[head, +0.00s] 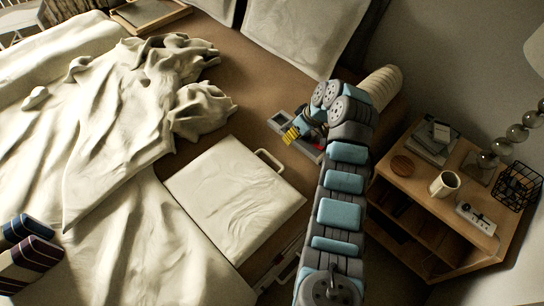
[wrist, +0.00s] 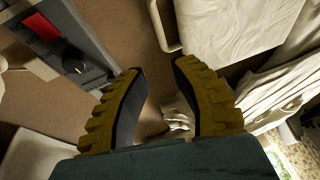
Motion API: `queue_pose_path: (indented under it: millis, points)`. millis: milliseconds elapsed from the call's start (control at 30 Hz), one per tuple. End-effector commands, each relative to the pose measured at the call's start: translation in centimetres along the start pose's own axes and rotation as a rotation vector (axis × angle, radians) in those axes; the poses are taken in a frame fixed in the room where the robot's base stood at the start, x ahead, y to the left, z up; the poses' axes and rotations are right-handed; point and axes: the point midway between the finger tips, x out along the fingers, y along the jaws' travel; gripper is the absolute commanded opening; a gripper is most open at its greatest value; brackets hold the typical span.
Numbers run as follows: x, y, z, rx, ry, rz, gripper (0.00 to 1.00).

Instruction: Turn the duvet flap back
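The duvet flap (head: 235,195) is a pale, creased, roughly square panel lying flat near the bed's lower right edge. A pale loop handle (head: 271,158) stands out from its upper right corner. In the wrist view the flap (wrist: 225,25) is at the top right, with the handle (wrist: 163,28) left of it. My gripper (head: 291,134) is above the brown sheet, up and right of the handle and apart from it. In the wrist view its two yellow ribbed fingers (wrist: 157,72) are spread, with nothing between them.
A grey device with a red part (wrist: 45,30) lies beside my gripper. The bunched white duvet (head: 125,110) covers the left of the bed; pillows (head: 305,30) and a tray (head: 150,14) are at the top. A wooden nightstand (head: 425,185) with a mug (head: 444,184) stands right of my arm.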

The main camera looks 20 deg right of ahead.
Motion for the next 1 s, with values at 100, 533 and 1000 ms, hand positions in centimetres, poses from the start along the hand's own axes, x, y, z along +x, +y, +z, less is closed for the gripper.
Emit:
queue_pose_path:
  millis: [100, 533, 1000]
  points:
    - [2.0, 0.0, 0.0, -0.002, 0.000, 0.001, 0.27]
    - [8.7, 0.1, -0.1, 0.001, 0.002, 0.002, 0.27]
    - [13.5, 0.0, 0.0, 0.000, 0.001, 0.002, 0.27]
